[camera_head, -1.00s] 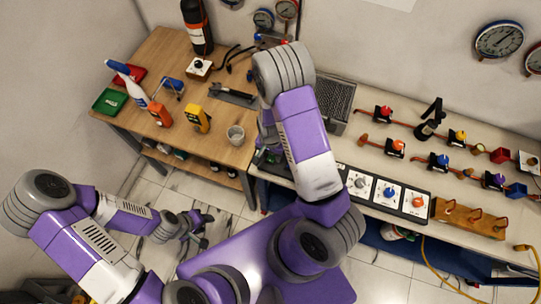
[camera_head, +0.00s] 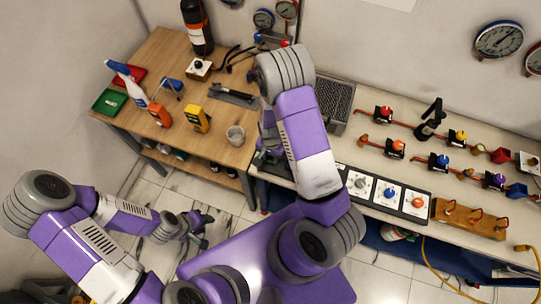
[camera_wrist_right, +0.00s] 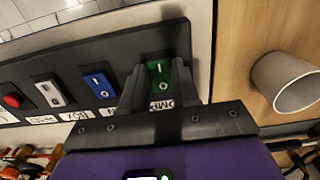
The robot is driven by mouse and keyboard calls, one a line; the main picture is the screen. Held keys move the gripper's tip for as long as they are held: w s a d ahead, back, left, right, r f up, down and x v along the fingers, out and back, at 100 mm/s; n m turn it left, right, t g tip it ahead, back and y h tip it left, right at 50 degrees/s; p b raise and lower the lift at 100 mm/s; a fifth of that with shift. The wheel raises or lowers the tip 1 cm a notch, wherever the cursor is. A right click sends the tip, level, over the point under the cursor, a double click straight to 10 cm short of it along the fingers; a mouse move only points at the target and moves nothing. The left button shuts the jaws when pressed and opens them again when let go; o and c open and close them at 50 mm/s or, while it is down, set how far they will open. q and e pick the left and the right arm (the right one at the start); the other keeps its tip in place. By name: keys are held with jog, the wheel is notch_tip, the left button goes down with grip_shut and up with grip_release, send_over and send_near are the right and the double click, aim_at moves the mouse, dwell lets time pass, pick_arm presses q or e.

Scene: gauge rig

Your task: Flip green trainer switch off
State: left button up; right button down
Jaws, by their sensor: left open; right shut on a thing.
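The green trainer switch (camera_wrist_right: 160,74) is a rocker with white marks, at the right end of a dark panel (camera_wrist_right: 112,50) in the right wrist view. My right gripper (camera_wrist_right: 157,68) is at the switch, with one finger on each side, shut on it. The rocker's lower part shows between the fingers; its exact tilt is hard to tell. In the head view my right arm mostly hides this end of the panel. My left gripper (camera_head: 199,229) is open and empty, low over the floor, far from the panel.
A blue switch (camera_wrist_right: 99,82), a white switch (camera_wrist_right: 48,91) and a red button (camera_wrist_right: 14,101) share the panel. A grey cup (camera_head: 236,136) stands on the wooden table (camera_head: 165,60) near the panel. Valves and pipes line the bench at the right.

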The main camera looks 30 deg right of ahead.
jog(key=shift+w+d+f+g+y+b, duration=0.15)
jog(key=shift+d+g+y+b, duration=0.1)
jog(key=shift+g+y+b, duration=0.35)
jog(key=shift+r+g+y, duration=0.2)
jog(key=shift+g+y, duration=0.1)
jog(key=shift+y, duration=0.1)
jog(key=c, duration=0.8)
grip_release()
jog(key=shift+c, duration=0.2)
jog(key=shift+w+r, duration=0.1)
jog(key=v, duration=0.7)
jog(key=shift+d+r, duration=0.1)
jog(key=shift+r, duration=0.1)
